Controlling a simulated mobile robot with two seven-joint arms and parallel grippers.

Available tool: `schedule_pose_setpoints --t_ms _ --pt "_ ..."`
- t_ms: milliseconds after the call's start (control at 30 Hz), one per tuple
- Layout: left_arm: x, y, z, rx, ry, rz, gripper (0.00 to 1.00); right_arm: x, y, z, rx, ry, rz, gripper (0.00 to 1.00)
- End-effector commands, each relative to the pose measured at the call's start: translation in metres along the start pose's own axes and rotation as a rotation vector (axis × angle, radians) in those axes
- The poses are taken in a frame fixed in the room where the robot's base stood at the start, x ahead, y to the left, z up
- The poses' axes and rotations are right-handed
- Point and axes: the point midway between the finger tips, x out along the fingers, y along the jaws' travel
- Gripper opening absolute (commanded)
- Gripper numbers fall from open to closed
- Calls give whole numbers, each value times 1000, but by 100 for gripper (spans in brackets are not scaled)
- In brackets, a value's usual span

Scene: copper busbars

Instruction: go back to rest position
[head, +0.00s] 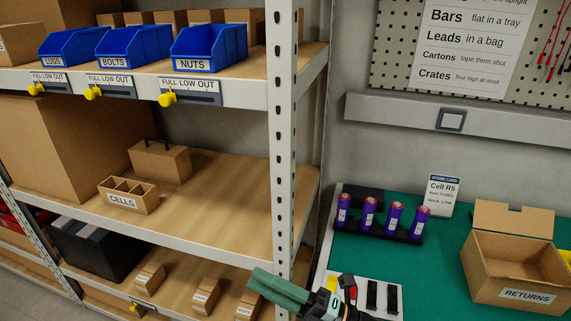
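My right gripper (325,305) shows in part at the bottom centre of the head view, in front of the shelf post and the near left corner of the green table. A dark green, bar-like piece reaches from it up and to the left. I cannot tell whether this piece is part of the gripper or held by it. The fingertips do not show clearly, so open or shut cannot be seen. My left gripper is not in view. No copper busbar can be made out.
A shelf rack (283,150) fills the left, with blue bins (210,47) and a CELLS box (128,197). On the green table (430,265) stand a rack of purple cells (368,212), a store card (442,194), a white panel (390,283) and an open RETURNS carton (515,270).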

Motion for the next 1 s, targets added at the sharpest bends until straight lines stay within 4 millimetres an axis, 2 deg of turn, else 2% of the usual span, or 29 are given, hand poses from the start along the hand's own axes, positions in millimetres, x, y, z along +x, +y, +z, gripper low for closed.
schedule_pose_setpoints --t_ms 67,133,233,300,367,400,500,600,667,1000 --pt "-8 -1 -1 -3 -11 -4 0 -26 -2 24 219 -246 56 29" --pt "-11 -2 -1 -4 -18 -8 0 -59 -15 43 410 -458 91 29" --pt "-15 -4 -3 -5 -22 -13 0 -118 -48 56 688 -760 120 29" --pt "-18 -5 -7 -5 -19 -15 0 -163 -76 51 880 -963 128 29" --pt "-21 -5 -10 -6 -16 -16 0 -199 -99 38 1029 -1116 128 29" --pt "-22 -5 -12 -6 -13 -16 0 -220 -114 27 1116 -1206 124 29" --pt "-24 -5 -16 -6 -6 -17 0 -262 -140 -5 1300 -1387 113 29" --pt "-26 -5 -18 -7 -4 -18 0 -288 -156 -33 1427 -1508 103 29" --pt "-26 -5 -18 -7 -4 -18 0 -296 -161 -43 1469 -1548 98 29" --pt "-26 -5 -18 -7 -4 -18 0 -296 -161 -43 1469 -1548 98 29"
